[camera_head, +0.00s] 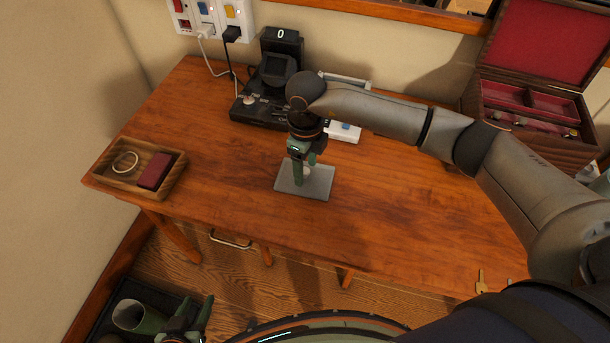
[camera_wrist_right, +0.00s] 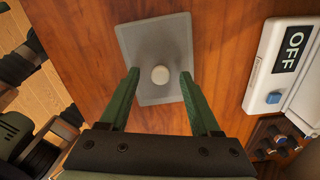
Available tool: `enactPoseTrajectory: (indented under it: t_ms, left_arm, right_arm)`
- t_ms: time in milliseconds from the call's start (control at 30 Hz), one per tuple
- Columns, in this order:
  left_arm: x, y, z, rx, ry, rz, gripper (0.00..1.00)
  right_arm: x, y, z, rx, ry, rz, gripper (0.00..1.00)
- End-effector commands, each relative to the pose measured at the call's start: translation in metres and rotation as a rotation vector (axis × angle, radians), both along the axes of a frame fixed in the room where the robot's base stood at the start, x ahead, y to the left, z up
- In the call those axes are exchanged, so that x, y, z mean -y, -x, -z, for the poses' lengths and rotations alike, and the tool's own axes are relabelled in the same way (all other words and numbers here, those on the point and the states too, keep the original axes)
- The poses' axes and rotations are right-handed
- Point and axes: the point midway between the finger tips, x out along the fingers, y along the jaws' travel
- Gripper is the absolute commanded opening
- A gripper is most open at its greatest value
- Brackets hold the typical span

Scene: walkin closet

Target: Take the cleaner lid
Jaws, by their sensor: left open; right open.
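The lid is a flat grey translucent plate (camera_head: 318,188) lying on the wooden table, and it also shows in the right wrist view (camera_wrist_right: 140,35). A pale round knob (camera_wrist_right: 160,74) sits at its middle. My right gripper (camera_head: 305,170) points down over the plate, its fingers open on either side of the knob, with gaps showing in the right wrist view (camera_wrist_right: 159,75). Whether the fingertips touch the plate is unclear. The white device with a blue button (camera_head: 345,131), labelled OFF in the wrist view (camera_wrist_right: 284,65), stands behind the lid. My left gripper (camera_head: 190,320) is open, low at bottom left, away from the table.
A wooden tray (camera_head: 112,176) with a ring and maroon block sits at the table's left. A black machine (camera_head: 262,108) stands against the wall. An open red-lined jewelry box (camera_head: 540,150) is at right. A key (camera_head: 481,281) lies near the front edge. The table front-centre is clear.

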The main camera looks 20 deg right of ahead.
Motion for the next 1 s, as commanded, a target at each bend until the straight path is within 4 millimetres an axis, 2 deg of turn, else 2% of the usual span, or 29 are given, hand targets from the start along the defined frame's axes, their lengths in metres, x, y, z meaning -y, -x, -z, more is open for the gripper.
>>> enactPoseTrajectory:
  t_ms: [233,800,1000]
  left_arm:
    - [0.0002,0.0002,0.0002,0.0,0.0,0.0,0.5]
    - [0.0013,0.0005,0.0,0.0,0.002,0.001,0.5]
    - [0.0018,0.0006,0.0,0.0,0.003,0.002,0.5]
  right_arm:
    - [-0.0001,-0.0004,0.0013,0.001,0.0,0.0,0.63]
    - [-0.0001,-0.0004,0.0008,0.001,0.0,0.0,0.0]
    - [0.0,-0.0004,0.0008,0.001,0.0,0.0,0.0]
